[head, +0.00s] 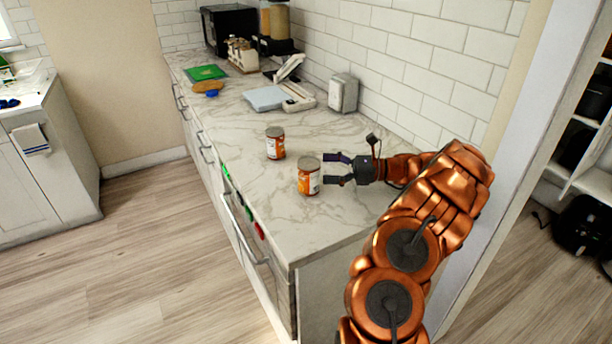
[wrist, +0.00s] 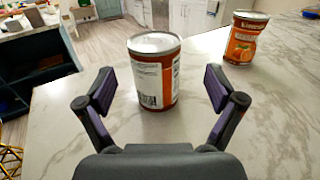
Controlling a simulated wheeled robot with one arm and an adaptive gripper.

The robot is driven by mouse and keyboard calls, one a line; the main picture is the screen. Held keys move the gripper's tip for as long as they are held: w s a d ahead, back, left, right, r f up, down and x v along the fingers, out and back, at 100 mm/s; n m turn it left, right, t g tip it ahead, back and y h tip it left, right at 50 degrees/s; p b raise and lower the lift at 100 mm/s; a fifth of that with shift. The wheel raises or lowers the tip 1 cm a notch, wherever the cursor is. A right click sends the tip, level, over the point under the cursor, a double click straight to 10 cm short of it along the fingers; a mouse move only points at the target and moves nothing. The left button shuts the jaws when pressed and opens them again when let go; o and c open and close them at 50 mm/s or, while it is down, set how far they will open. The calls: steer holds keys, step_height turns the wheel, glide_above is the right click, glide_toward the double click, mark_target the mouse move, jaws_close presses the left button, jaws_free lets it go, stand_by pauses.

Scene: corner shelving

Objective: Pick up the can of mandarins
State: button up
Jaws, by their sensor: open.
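Two cans with orange labels stand upright on the marble counter. The nearer can (head: 308,178) is just ahead of my open gripper (head: 328,169). In the wrist view this can (wrist: 153,78) is centred between the two spread fingers, its white text panel and barcode facing me, with no visible contact. The other can (head: 275,144) stands farther back along the counter. In the wrist view this other can (wrist: 244,40) is at upper right, outside the fingers, and its label shows orange fruit. The label text is too small to tell for certain which can is mandarins.
The counter (head: 240,121) is clear around the cans; its front edge lies close to their left. Farther back are a white scale-like item (head: 266,98), a metal napkin holder (head: 343,93) and a green board (head: 206,73). A tiled wall (head: 420,62) runs behind.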

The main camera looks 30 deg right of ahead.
mark_target(309, 168)
steer(key=shift+s+p+x, duration=0.25)
steer(key=shift+p+x, duration=0.6)
steer(key=shift+x, duration=1.75)
steer(key=shift+a, duration=0.1)
steer(key=c, duration=1.5)
steer(key=shift+c, duration=0.2)
steer(key=shift+r, duration=0.1)
